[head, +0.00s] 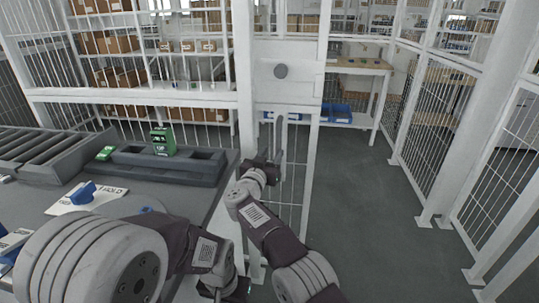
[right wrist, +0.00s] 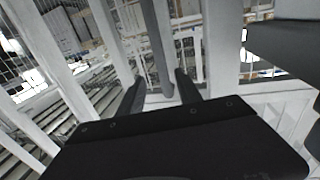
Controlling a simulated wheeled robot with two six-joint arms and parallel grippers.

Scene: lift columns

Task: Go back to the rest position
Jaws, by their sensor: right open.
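My right gripper (head: 272,160) is in the middle of the head view, close to the lower part of a grey upright handle (head: 282,132) on a white mesh gate. In the right wrist view, its two dark fingers (right wrist: 160,78) are apart. The grey handle bar (right wrist: 157,40) shows in the gap between them, with space on both sides. I cannot tell how deep it sits between the fingers. My left arm comes in at the lower left. Its hand (head: 226,286) is cut off by the bottom edge, so its fingers are hidden.
A grey worktop at left bears a dark tray (head: 205,168), a green box (head: 163,141) and a white card with a blue piece (head: 84,192). A white post (head: 245,100) stands beside the gate. Shelves with cartons stand behind the fence. The grey floor (head: 375,215) at right is clear.

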